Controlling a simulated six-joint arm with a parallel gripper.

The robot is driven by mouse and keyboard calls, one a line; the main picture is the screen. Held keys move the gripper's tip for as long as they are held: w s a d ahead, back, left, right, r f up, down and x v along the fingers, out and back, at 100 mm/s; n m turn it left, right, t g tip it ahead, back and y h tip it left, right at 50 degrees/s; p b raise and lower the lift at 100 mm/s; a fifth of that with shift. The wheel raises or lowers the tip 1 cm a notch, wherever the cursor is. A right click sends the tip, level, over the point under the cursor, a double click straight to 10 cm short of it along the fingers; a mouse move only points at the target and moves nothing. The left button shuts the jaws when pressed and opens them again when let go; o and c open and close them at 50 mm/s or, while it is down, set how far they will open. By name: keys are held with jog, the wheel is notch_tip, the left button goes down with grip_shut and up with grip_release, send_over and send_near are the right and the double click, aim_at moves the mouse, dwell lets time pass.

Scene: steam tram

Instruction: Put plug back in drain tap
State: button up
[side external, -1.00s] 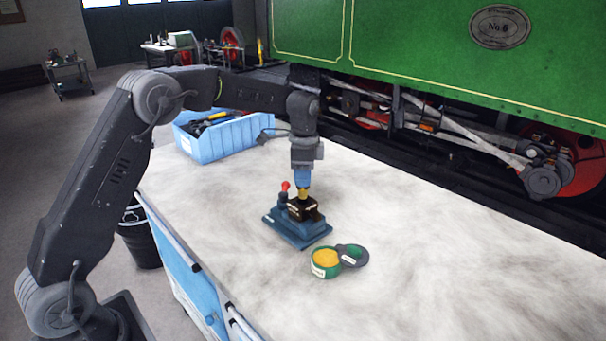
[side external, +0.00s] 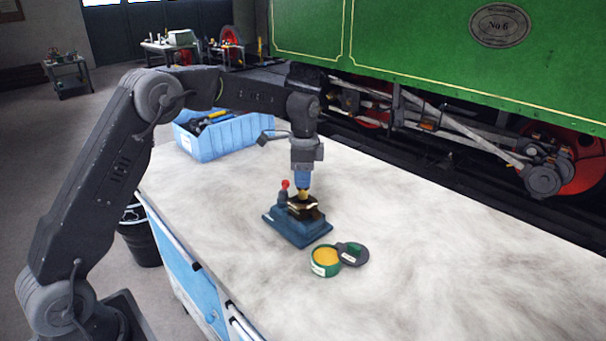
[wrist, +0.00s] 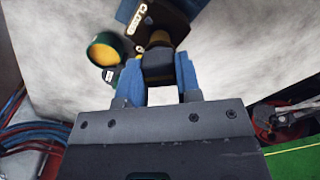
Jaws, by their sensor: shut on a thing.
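The drain tap (side external: 297,229) stands on the bench on a blue base, with a brass and dark body on top and a red-tipped lever (side external: 285,185) at its left. My gripper (side external: 303,186) points down over the tap body. In the wrist view, the blue fingers of my gripper (wrist: 160,82) are shut on the plug (wrist: 159,66), a dark piece with a brass-coloured end. The plug's lower end meets or lies just over the dark tap body (wrist: 160,18), which bears a "CLOSED" label. I cannot tell how deep the plug sits, as the fingers hide part of it.
A round green tin (side external: 325,262) with yellow contents stands just right of the tap, its dark lid (side external: 352,254) beside it. A blue bin (side external: 225,137) of tools stands at the bench's back left. The bench's right side is clear. The green tram (side external: 450,50) stands behind.

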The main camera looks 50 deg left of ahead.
jog(key=shift+f, duration=2.05)
dwell(2.4)
jog(key=o, duration=1.2)
jog(key=shift+c, duration=0.2)
jog(key=shift+r, duration=3.55)
